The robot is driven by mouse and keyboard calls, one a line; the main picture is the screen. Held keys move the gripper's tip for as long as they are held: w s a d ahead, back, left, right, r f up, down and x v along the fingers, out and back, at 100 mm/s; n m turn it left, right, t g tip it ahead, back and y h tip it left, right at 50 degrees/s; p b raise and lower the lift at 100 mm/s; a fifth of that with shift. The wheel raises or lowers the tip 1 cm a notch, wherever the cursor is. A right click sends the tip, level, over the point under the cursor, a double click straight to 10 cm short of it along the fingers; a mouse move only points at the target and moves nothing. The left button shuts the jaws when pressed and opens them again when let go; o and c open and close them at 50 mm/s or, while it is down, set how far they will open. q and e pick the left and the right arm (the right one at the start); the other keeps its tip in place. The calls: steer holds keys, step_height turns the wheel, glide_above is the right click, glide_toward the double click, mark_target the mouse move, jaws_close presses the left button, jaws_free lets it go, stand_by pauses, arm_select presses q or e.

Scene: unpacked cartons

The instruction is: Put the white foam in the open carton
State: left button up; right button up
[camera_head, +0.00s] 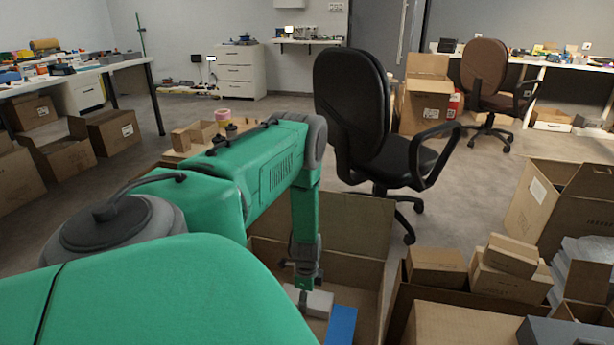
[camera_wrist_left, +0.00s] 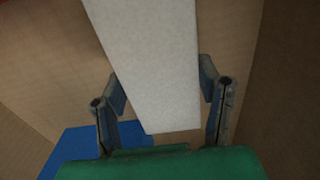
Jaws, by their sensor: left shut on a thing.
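The white foam (camera_head: 319,304) is a pale block inside the open carton (camera_head: 350,225), whose back flap stands up. My left gripper (camera_head: 306,288) reaches down into the carton from above and is shut on the foam. In the left wrist view the foam (camera_wrist_left: 155,60) lies between the two fingers of my left gripper (camera_wrist_left: 162,88), with brown carton walls around it. I cannot tell whether the foam touches the carton floor. A blue flat thing (camera_head: 341,325) is beside the foam in the carton and also shows in the wrist view (camera_wrist_left: 75,152). My right gripper is out of view.
To the right, a carton holds several small brown boxes (camera_head: 437,266). Another open carton (camera_head: 555,205) stands at the far right. A black office chair (camera_head: 350,110) stands just behind the open carton. Cluttered tables line the left and back, with open floor between.

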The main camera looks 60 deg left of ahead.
arm_select(q)
steer(key=o, duration=0.9)
